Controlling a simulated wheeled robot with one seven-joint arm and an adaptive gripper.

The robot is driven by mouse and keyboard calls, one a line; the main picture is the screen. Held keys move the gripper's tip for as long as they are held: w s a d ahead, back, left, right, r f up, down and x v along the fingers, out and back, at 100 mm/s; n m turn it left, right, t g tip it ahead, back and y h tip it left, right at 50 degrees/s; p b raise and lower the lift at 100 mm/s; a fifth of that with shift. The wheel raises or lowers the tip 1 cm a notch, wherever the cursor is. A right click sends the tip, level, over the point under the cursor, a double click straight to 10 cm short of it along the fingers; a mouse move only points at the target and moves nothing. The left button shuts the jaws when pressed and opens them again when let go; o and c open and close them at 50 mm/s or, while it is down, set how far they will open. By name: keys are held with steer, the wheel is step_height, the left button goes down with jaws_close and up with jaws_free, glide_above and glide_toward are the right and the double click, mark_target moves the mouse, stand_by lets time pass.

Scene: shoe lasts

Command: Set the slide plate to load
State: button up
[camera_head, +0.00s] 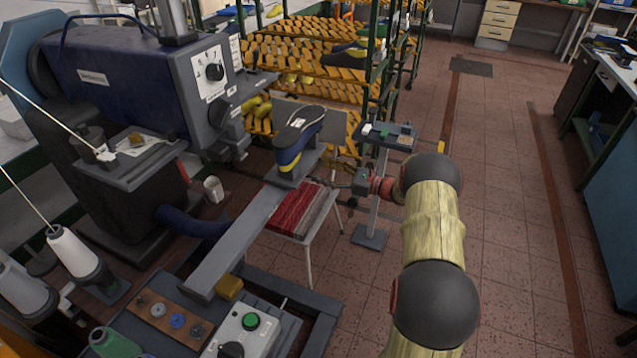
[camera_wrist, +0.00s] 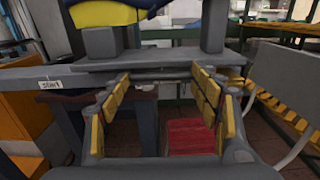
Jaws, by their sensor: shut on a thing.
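The slide plate (camera_head: 297,168) is a grey plate at the far end of a long grey rail (camera_head: 235,243). A dark blue and yellow shoe last (camera_head: 300,131) stands on it, sole up. In the wrist view the slide plate (camera_wrist: 150,64) crosses just ahead of my fingers, with the last's yellow part (camera_wrist: 105,13) above it. My gripper (camera_wrist: 163,80), with yellow finger pads, is shut on the slide plate's near edge; the exact contact is partly hidden. In the head view my gripper (camera_head: 343,185) reaches the plate from the right. A "start" label (camera_wrist: 50,84) sits on the rail's left part.
A blue sewing machine (camera_head: 130,75) stands at the left of the rail. A small table with red material (camera_head: 298,210) is below the plate. A control box with a green button (camera_head: 250,322) and a yellow block (camera_head: 229,287) are at the near end.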

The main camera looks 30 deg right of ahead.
steer(key=shift+w+d+r, duration=0.1)
steer(key=shift+w+d, duration=0.1)
steer(key=shift+w, duration=0.3)
steer(key=shift+w+d+r, duration=0.15)
steer(key=shift+d+r, duration=0.15)
steer(key=shift+r, duration=0.1)
steer(key=shift+c, duration=0.2)
steer(key=o, duration=2)
steer(key=shift+w+f, duration=0.1)
steer(key=shift+w, duration=0.2)
steer(key=shift+c, duration=0.2)
steer(key=shift+d+f, duration=0.1)
steer(key=shift+f, duration=0.05)
steer(key=shift+s+f, duration=0.1)
steer(key=shift+f, duration=0.1)
